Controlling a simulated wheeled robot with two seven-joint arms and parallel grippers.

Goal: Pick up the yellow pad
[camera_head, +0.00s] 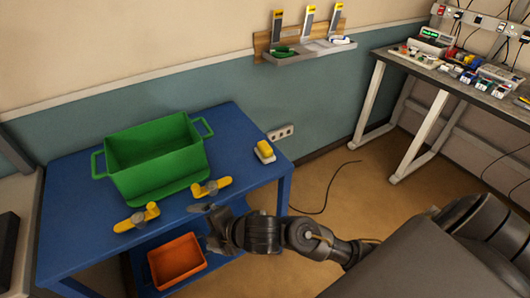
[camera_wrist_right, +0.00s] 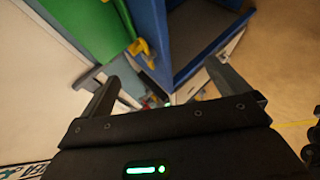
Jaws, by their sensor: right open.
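The yellow pad (camera_head: 265,148) sits on a white base at the right end of the blue table (camera_head: 75,247), near the wall. My right gripper (camera_head: 208,216) is at the table's front edge, to the left of and nearer than the pad, clearly apart from it. In the right wrist view my right gripper (camera_wrist_right: 168,88) has its two fingers spread with nothing held between them. I cannot make out the pad in that view. My left gripper is not in view.
A green crate (camera_head: 155,152) stands on the table behind two yellow-and-grey clamp-like things (camera_head: 137,217) (camera_head: 211,187). An orange bin (camera_head: 176,261) is on the lower shelf. The tabletop between crate and pad is clear. A cluttered workbench (camera_head: 440,72) is at the right.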

